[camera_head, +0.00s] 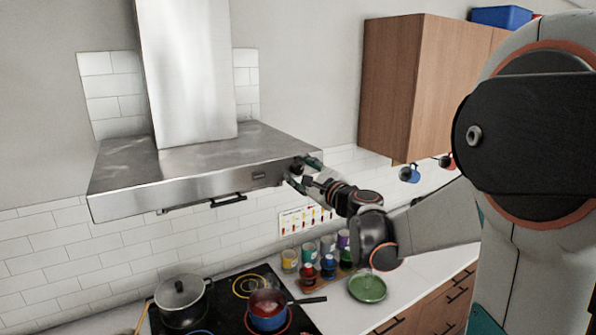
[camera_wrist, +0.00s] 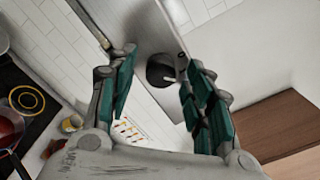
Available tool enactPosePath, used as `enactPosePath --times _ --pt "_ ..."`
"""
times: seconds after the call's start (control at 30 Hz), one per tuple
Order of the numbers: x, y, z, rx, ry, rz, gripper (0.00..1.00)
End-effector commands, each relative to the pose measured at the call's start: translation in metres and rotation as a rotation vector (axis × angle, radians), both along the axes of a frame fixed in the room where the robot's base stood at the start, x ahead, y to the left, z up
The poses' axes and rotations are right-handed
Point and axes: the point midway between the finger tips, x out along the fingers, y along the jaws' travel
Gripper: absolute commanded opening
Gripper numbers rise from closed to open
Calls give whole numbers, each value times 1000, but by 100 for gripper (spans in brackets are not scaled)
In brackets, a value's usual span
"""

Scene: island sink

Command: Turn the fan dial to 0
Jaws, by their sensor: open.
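The fan dial (camera_wrist: 161,71) is a round black knob with a light mark on its face, set on the steel front edge of the range hood (camera_wrist: 150,25). My gripper (camera_wrist: 158,90) is open, with one green-padded finger on each side of the dial in the wrist view. I cannot tell whether either finger touches it. In the head view my gripper (camera_head: 298,176) is at the right end of the hood's front (camera_head: 190,187), and the fingers largely hide the dial there.
Below the hood, a lidded pot (camera_head: 183,299) and a blue pan (camera_head: 268,312) stand on the black cooktop (camera_head: 228,297). Several jars (camera_head: 308,258) and a green dish (camera_head: 368,288) are on the counter. A wooden cabinet (camera_head: 405,90) hangs to the right, with mugs (camera_head: 409,175) below.

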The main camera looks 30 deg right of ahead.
Motion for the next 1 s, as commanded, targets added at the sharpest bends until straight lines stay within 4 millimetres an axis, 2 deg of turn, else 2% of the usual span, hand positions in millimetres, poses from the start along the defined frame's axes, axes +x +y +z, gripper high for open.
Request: enactPosePath --times 0.13,0.3,0.33,0.67,1.0 --pt "0 0 0 0 0 0 45" --pt "0 0 0 0 0 0 6" --pt "0 0 0 0 0 0 3" --pt "0 0 -1 -28 -1 1 3" --pt "0 0 -2 -232 -8 2 3"
